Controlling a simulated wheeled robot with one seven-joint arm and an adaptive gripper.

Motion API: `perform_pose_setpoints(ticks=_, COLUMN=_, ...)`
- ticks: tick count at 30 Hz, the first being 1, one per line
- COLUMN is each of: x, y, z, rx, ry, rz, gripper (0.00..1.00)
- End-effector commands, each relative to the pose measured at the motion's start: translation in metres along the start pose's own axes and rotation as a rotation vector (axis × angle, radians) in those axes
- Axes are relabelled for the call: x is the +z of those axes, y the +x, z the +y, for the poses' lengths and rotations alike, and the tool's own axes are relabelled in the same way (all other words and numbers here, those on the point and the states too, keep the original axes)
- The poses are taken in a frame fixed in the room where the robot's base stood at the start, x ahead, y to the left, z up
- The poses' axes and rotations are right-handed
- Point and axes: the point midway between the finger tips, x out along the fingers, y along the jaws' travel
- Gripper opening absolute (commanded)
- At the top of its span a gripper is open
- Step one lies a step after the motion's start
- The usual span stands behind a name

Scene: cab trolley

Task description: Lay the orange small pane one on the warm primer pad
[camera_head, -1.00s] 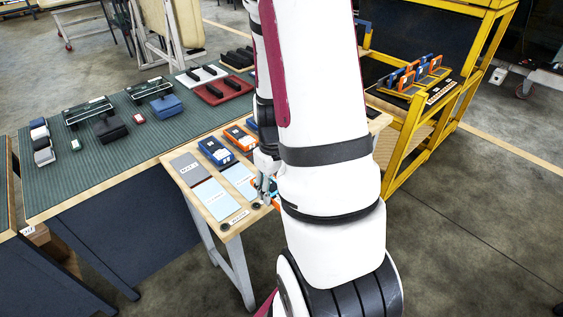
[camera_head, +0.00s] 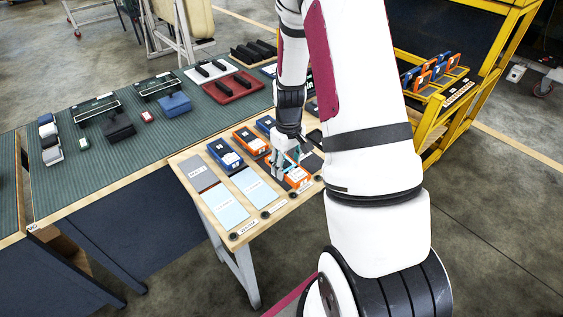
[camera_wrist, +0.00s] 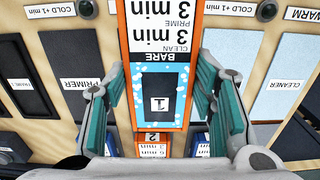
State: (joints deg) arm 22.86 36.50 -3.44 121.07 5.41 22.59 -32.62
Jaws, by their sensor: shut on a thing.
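The orange small pane one (camera_wrist: 160,54) is a flat slab with an orange rim, marked "BARE" and "1". It lies between the teal finger pads of my gripper (camera_wrist: 160,85), which is shut on it. In the head view, my gripper (camera_head: 285,155) and the held pane (camera_head: 297,178) are over the right part of the small table; the height is hard to tell. A dark pad labelled "PRIMER" (camera_wrist: 72,62) is left of the pane in the wrist view, near a "COLD +1 min" tag. Another dark pad (camera_wrist: 22,85) is farther left. I cannot tell which primer pad is warm.
A light-blue cleaner pad (camera_wrist: 279,78) is right of the pane, near a "WARM" tag (camera_wrist: 303,13). Blue (camera_head: 225,155) and orange (camera_head: 251,141) panes lie behind the pads. A yellow rack (camera_head: 440,88) stands to the right.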

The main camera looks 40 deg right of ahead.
Motion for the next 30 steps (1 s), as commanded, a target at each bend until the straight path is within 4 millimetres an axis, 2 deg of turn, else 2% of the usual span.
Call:
perform_pose_setpoints(ticks=3, x=-0.024, y=0.003, z=0.007, rx=0.001, ry=0.000, rz=0.002, gripper=0.11)
perform_pose_setpoints(ticks=12, x=-0.049, y=0.005, z=0.014, rx=0.000, ry=0.000, rz=0.001, gripper=0.11)
perform_pose_setpoints(ticks=19, x=-0.048, y=0.035, z=0.014, rx=-0.001, ry=0.000, rz=-0.001, gripper=0.11)
perform_pose_setpoints(ticks=30, x=-0.048, y=0.041, z=0.014, rx=0.000, ry=0.001, rz=0.000, gripper=0.11)
